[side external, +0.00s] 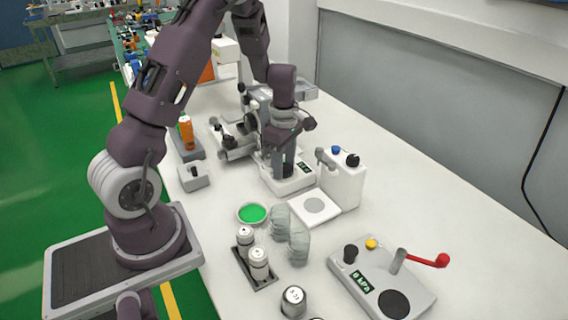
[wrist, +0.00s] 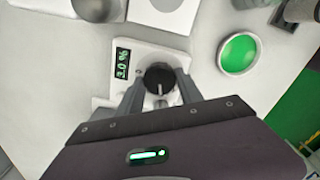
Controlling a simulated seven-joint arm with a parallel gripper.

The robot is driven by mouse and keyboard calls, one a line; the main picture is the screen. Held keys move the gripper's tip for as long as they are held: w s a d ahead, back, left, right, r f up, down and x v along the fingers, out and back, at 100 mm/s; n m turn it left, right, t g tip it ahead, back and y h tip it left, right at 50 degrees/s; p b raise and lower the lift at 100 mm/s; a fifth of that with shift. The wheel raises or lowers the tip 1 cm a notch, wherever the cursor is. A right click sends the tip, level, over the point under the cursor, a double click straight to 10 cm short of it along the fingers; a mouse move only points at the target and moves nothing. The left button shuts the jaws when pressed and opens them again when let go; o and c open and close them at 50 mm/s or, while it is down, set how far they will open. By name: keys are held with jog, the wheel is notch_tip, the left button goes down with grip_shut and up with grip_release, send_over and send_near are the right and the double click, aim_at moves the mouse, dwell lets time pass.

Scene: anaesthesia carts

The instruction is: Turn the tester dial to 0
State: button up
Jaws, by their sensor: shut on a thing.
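The tester (side external: 289,186) is a low white box on the bench, with a small green-lit display. In the wrist view the tester (wrist: 147,52) shows its display (wrist: 122,64), which reads 3.0 %. Its round black dial (wrist: 159,76) has a pale pointer line directed toward my gripper's palm in that view. My gripper (wrist: 158,80) is shut on the dial, one finger on each side. In the side view my gripper (side external: 284,158) reaches down onto the tester, and the dial (side external: 287,170) is partly hidden by the fingers.
A white unit with a plate (side external: 316,206) stands close to the tester's right. A green-filled dish (side external: 252,213), bottles in a rack (side external: 257,262) and translucent grey objects (side external: 298,243) are in front. A red-levered device (side external: 385,285) is at front right. Grey equipment (side external: 235,138) stands behind left.

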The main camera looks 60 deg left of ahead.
jog(key=shift+m, duration=0.3)
jog(key=m, duration=0.4)
jog(key=shift+w+m, duration=0.1)
jog(key=shift+m, duration=0.3)
jog(key=m, duration=1)
jog(key=shift+m, duration=0.4)
jog(key=m, duration=0.5)
jog(key=shift+m, duration=0.3)
jog(key=o, duration=1.4)
jog(key=shift+c, duration=0.2)
